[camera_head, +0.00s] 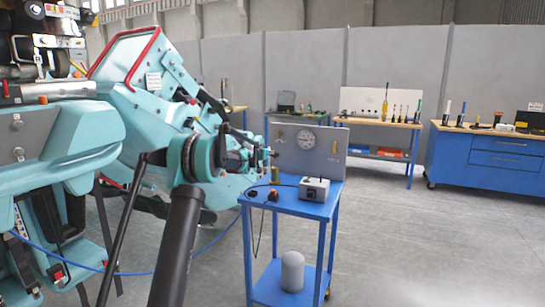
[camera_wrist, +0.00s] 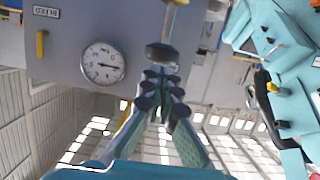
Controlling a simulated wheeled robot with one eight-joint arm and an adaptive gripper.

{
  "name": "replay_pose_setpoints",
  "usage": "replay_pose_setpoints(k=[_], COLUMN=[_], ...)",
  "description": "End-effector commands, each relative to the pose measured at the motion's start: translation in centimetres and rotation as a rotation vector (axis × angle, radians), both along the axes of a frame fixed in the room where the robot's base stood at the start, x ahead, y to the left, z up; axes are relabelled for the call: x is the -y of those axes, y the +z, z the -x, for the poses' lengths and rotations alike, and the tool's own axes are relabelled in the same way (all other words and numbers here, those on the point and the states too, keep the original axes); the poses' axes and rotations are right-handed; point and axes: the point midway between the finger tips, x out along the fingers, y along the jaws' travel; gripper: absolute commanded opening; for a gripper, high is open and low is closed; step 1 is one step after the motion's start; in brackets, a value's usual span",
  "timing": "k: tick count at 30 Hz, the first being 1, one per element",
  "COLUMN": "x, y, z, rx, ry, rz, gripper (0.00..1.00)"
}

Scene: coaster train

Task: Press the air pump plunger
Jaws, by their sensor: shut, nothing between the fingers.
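The air pump shows in the wrist view as a dark round plunger knob (camera_wrist: 162,53) on a pale rod (camera_wrist: 168,22). In the head view an olive cylinder (camera_head: 275,175), seemingly the pump body, stands on the blue cart in front of the gauge panel. My gripper (camera_head: 269,154) is above this cylinder. In the wrist view, which is upside down, my gripper's fingers (camera_wrist: 160,72) are shut and empty, their tips right at the knob's top. I cannot tell whether they touch it. How far the plunger is down cannot be told.
The blue cart (camera_head: 318,211) carries a grey box (camera_head: 314,189), a small black-and-orange item (camera_head: 273,195) and an upright grey panel (camera_head: 283,143) with a dial gauge (camera_wrist: 103,62) and yellow handle (camera_wrist: 41,44). The teal coaster train (camera_head: 145,103) stands close on the left. Floor at right is clear.

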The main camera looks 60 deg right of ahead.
Motion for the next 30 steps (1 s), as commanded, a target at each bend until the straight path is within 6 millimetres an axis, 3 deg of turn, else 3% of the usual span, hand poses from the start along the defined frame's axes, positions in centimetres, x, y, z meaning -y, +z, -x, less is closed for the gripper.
replay_pose_setpoints(k=[6, 12, 30], x=[-3.5, -5.2, -5.6], y=[0.9, 1.4, 1.4], z=[0.1, 0.2, 0.2], rx=[0.0, -0.001, 0.0], ry=[0.002, 0.001, 0.001], rz=[0.001, 0.001, 0.001], gripper=[0.0, 0.0, 0.0])
